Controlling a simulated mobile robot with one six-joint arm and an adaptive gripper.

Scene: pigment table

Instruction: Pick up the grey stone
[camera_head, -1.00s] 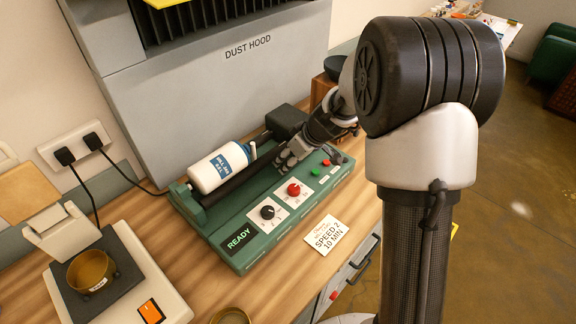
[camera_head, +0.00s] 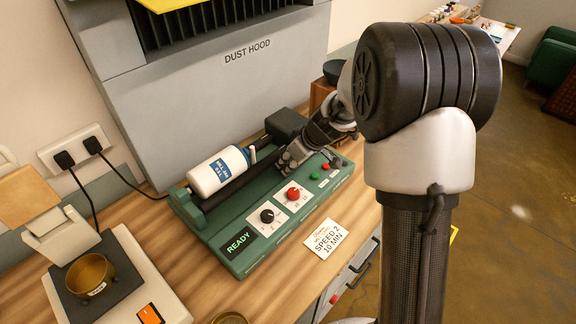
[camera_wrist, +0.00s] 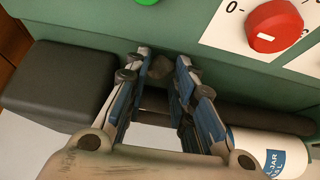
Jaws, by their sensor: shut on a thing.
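My gripper (camera_wrist: 162,66) is over the green jar mill, its two blue-sided fingers closed in on a small grey stone (camera_wrist: 158,71). The stone shows only partly between the fingertips in the wrist view, against the green panel and dark roller. In the head view my gripper (camera_head: 285,164) is at the mill's rollers, right of the white jar. There the stone is hidden by the fingers. I cannot tell whether it is clear of the surface beneath.
The green jar mill (camera_head: 229,226) carries a white jar (camera_head: 218,173), with a black knob (camera_head: 267,216) and a red knob (camera_head: 292,194) close in front of my fingers. A black box (camera_head: 285,124) stands at its far end. The dust hood (camera_head: 215,95) rises behind.

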